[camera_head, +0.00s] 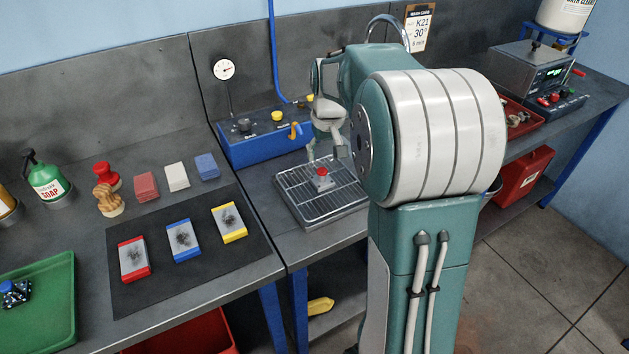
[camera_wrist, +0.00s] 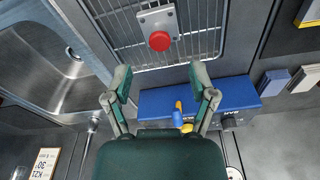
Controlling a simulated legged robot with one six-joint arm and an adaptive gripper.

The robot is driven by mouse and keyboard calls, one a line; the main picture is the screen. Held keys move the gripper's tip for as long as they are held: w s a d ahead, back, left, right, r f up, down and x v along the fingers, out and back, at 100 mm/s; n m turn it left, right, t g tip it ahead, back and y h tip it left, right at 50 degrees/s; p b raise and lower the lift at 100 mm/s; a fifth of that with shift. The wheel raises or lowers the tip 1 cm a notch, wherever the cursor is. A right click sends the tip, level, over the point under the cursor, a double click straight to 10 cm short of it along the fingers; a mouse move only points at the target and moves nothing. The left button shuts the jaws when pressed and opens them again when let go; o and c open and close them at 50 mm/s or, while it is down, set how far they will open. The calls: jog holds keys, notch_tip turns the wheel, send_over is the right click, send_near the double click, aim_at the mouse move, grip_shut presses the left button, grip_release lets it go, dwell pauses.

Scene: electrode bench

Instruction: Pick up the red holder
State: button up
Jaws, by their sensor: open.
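The red holder appears to be the small grey metal piece with a round red top (camera_head: 322,175) on the wire rack (camera_head: 290,192). In the wrist view its red top (camera_wrist: 160,41) lies a little beyond my fingertips, roughly centred between them. Its grey plate shows behind the red top. My gripper (camera_head: 326,154) points down above the rack, over the holder. In the wrist view my gripper (camera_wrist: 161,80) has its two fingers spread wide with nothing between them. My arm covers part of the rack's right side in the head view.
A blue box (camera_head: 255,140) with knobs and a yellow lever stands just behind the rack. A dark mat (camera_head: 200,262) to the left carries blocks with red, blue and yellow ends. A steel sink (camera_wrist: 40,75) adjoins the rack. A green tray (camera_head: 50,300) is far left.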

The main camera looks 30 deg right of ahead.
aim_at(318, 171)
jog(key=d+f, duration=0.1)
jog(key=f, duration=0.1)
jog(key=shift+w+d+f, duration=0.15)
jog(key=shift+d+f, duration=0.2)
jog(key=shift+d, duration=0.05)
jog(key=shift+f, duration=0.25)
jog(key=a+f, duration=0.1)
jog(key=f, duration=0.2)
jog(key=w+a+f, duration=0.1)
jog(key=shift+a+f, duration=0.15)
jog(key=shift+a, duration=0.15)
jog(key=shift+d+f, duration=0.1)
jog(key=shift+f, duration=0.15)
jog(key=shift+d, duration=0.6)
jog(key=shift+d+f, duration=0.1)
jog(key=shift+d, duration=0.05)
jog(key=shift+c, duration=0.6)
jog(key=c, duration=0.6)
grip_shut()
jog(key=shift+a, duration=0.5)
